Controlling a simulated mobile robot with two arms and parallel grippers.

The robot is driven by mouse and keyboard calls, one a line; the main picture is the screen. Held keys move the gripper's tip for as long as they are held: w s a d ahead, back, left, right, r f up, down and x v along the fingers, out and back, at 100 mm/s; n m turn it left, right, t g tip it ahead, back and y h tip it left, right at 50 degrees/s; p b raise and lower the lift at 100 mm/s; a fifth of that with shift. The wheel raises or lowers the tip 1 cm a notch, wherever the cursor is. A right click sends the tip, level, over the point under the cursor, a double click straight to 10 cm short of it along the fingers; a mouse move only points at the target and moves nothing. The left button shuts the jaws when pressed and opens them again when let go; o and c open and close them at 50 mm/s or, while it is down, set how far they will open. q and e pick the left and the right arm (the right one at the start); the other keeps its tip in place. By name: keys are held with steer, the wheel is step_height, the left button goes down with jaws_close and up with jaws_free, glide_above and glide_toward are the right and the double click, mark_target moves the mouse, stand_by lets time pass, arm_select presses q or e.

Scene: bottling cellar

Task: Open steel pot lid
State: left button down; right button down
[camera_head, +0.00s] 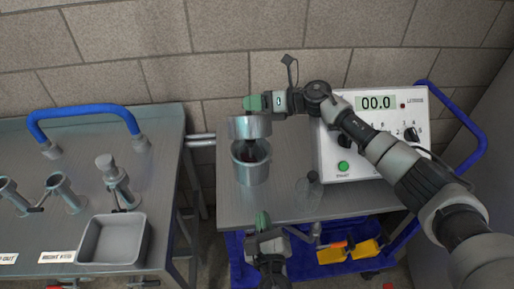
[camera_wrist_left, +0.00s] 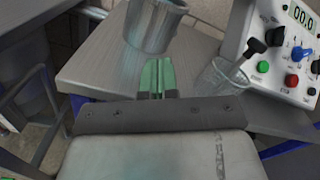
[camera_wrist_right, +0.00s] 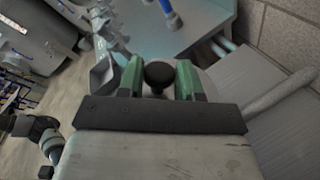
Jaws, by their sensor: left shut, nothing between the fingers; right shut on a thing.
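The steel pot (camera_head: 250,170) stands open on the right-hand steel table; its upper wall also shows in the left wrist view (camera_wrist_left: 153,28). The steel lid (camera_head: 249,127) is held above the pot, apart from its rim. My right gripper (camera_head: 252,103) is shut on the lid's black knob; the knob (camera_wrist_right: 158,76) sits between the green fingers in the right wrist view. My left gripper (camera_head: 263,221) is shut and empty, in front of the pot and apart from it. Its closed green fingers (camera_wrist_left: 157,75) point toward the pot in the left wrist view.
A control box (camera_head: 372,140) reading 00.0 stands right of the pot. A clear glass (camera_wrist_left: 220,79) stands near it. The left table holds a grey tray (camera_head: 114,242), metal cylinders and a blue handle (camera_head: 85,111). Yellow bins (camera_head: 348,252) sit below the right table.

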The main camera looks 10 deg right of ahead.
arm_select(q)
step_height(320, 180, up, 5)
steer(key=w+m+t, duration=0.2)
steer(key=w+m, duration=0.1)
steer(key=m, duration=0.3)
glide_toward(255, 135)
steer(key=w+f, duration=0.3)
steer(key=w, duration=0.2)
steer(key=shift+w+r+g, duration=0.15)
steer(key=shift+w+r, duration=0.3)
steer(key=shift+r, duration=0.3)
steer(key=shift+w+r+g, duration=0.15)
steer(key=shift+w+r, duration=0.35)
steer(key=shift+r, duration=0.25)
steer(key=shift+w+r, duration=0.35)
steer(key=shift+r, duration=0.2)
steer(key=shift+w+a+r+n, duration=0.2)
steer(key=shift+w+r+n, duration=0.05)
steer(key=shift+w+n, duration=0.05)
arm_select(e)
steer(key=shift+a+f, duration=0.1)
steer(key=shift+a, duration=0.15)
steer(key=c, duration=1.1)
jaws_free()
steer(key=shift+s, duration=0.1)
arm_select(q)
steer(key=shift+d+r, duration=0.1)
arm_select(e)
steer(key=o, duration=0.3)
steer(key=shift+d, duration=0.15)
